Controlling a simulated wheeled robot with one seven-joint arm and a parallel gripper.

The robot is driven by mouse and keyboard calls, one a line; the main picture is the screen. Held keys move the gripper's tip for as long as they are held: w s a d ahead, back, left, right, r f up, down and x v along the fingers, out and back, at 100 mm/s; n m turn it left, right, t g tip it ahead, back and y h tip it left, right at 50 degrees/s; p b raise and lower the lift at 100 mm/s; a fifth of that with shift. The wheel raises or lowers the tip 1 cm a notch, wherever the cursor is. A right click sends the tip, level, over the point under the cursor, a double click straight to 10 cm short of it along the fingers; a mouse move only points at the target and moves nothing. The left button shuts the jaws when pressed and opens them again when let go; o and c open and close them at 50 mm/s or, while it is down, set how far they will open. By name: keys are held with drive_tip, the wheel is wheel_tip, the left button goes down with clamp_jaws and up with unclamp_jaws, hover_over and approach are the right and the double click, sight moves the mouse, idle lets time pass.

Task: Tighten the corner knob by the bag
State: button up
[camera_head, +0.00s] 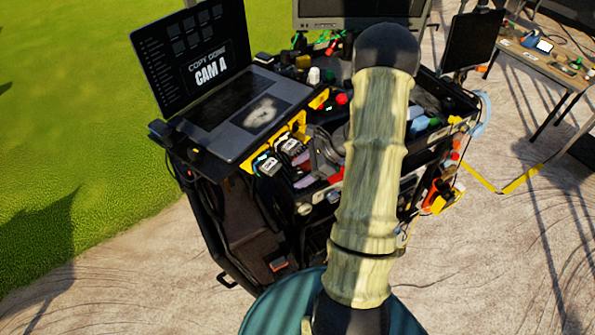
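A dark cart (320,222) stands in the middle of the head view. A dark brownish bag-like pouch (245,215) hangs at its front left side. A small pale round piece (304,209) sits at the cart's near corner, right of the pouch; it may be the corner knob, but it is too small to be sure. My own arm, in a pale sleeve, rises in front of the cart and hides part of its top and front. My gripper is not visible, so its place relative to the knob cannot be seen.
A laptop (200,145) reading "CAM A" stands on the cart's left. Cables and small gear crowd the cart top. A wooden table (550,65) is at far right. Ground left and right of the cart is open.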

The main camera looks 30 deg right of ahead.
drive_tip(key=shift+s+d, duration=0.15)
drive_tip(key=shift+d, duration=0.05)
drive_tip(key=c, duration=0.7)
drive_tip(key=shift+c, duration=1.3)
drive_tip(key=shift+a+m+t+b, duration=0.2)
drive_tip(key=shift+m+t+b, duration=0.35)
drive_tip(key=shift+b, duration=0.3)
drive_tip(key=shift+a+r+m, duration=0.1)
drive_tip(key=shift+m, duration=0.15)
drive_tip(key=o, duration=1)
drive_tip(key=shift+w+a+h, duration=0.15)
drive_tip(key=shift+w+h, duration=0.05)
drive_tip(key=shift+h, duration=0.1)
drive_tip(key=shift+s+d, duration=0.15)
drive_tip(key=shift+d, duration=0.05)
